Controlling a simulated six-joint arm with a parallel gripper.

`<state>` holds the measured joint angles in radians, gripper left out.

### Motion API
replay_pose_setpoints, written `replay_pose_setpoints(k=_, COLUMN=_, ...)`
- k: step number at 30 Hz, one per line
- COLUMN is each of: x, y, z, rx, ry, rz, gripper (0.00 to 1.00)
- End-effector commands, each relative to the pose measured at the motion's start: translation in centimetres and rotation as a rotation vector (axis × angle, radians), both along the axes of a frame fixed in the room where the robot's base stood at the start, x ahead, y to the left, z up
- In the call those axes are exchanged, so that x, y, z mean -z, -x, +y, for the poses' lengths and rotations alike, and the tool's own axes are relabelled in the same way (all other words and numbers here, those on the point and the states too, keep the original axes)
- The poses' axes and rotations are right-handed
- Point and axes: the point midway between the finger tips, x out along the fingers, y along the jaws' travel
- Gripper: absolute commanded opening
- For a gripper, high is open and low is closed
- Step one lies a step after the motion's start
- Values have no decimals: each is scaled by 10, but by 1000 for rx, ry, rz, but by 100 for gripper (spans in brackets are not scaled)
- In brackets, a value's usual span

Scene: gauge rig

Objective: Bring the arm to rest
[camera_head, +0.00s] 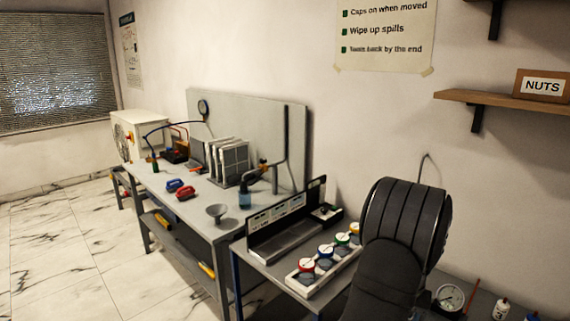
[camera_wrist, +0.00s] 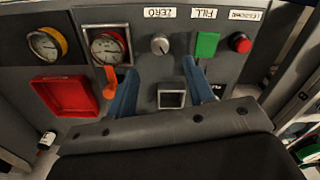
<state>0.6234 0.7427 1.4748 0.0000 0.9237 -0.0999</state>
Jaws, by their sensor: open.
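My gripper (camera_wrist: 160,72) shows in the wrist view as two blue fingers, spread apart with nothing between them. The fingers point toward the front of a dark grey panel (camera_wrist: 172,20). A small square frame (camera_wrist: 171,94) shows between the fingers, lower on the panel. I cannot tell whether the fingertips touch the panel. In the head view my dark arm (camera_head: 405,225) rises at the lower right, and my gripper is hidden there.
The panel bears a yellow-rimmed gauge (camera_wrist: 46,44), a red-rimmed gauge (camera_wrist: 108,46), an orange lever (camera_wrist: 110,82), a ZERO knob (camera_wrist: 160,44), a green FILL switch (camera_wrist: 207,45), a red button (camera_wrist: 241,43) and a red tray (camera_wrist: 66,94). Coloured gauges (camera_head: 326,251) stand left of my arm.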

Motion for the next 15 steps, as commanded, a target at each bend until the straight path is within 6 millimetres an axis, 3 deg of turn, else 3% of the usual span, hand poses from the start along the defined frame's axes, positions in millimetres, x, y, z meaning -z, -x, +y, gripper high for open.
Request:
replay_pose_setpoints(k=12, x=86, y=1, z=1, rx=0, ry=-2, rz=4, gripper=48)
replay_pose_setpoints(k=15, x=84, y=0, z=0, rx=77, ry=0, rz=0, gripper=48)
